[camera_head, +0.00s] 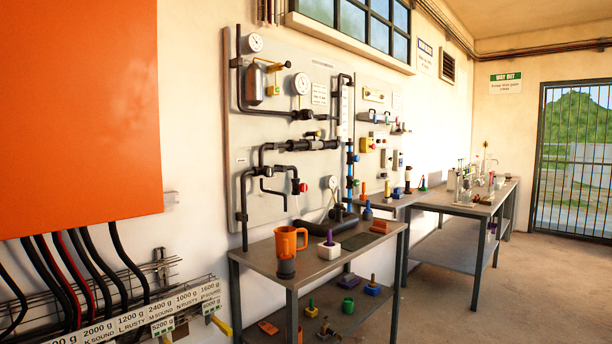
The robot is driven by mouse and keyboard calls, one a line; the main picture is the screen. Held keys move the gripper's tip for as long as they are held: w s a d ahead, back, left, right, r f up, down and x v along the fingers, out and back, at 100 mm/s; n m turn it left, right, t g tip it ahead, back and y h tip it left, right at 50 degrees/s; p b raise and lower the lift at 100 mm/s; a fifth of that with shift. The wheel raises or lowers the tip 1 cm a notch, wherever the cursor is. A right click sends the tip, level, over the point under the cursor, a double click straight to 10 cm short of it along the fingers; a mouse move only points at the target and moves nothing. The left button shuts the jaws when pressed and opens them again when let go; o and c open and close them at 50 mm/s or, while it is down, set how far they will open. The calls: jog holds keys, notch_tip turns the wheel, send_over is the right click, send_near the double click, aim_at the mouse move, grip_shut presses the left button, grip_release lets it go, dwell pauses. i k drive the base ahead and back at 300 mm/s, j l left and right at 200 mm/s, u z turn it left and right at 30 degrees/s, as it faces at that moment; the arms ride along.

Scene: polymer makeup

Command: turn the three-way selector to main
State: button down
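A grey wall panel (270,210) carries black pipework and gauges. A black pipe fitting with a red knob (303,187) sits low on it, beside a black lever-like piece (266,184). Higher up is a valve with a yellow handle (287,65). A yellow box with a red button (368,145) is on a second panel to the right. I cannot tell which of these is the three-way selector, and no "main" label is readable. My gripper is not in view.
A metal table (322,263) below the panel holds an orange jug (289,245) and a white block with a purple top (329,247). More benches stand to the right. A large orange panel (80,105) fills the left side. The floor (500,300) at right is clear.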

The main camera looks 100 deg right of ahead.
aim_at(268, 171)
jog(key=j+z, duration=0.1)
jog(key=z, duration=0.85)
jog(key=j+z, duration=0.15)
jog(key=z, duration=0.85)
jog(key=l+z, duration=0.1)
jog(key=z, duration=0.35)
jog(key=i+z, duration=0.1)
jog(key=z, duration=0.75)
jog(key=i+z, duration=0.15)
jog(key=z, duration=0.3)
jog(key=i+l, duration=0.2)
jog(key=l, duration=0.25)
jog(key=i+u, duration=0.05)
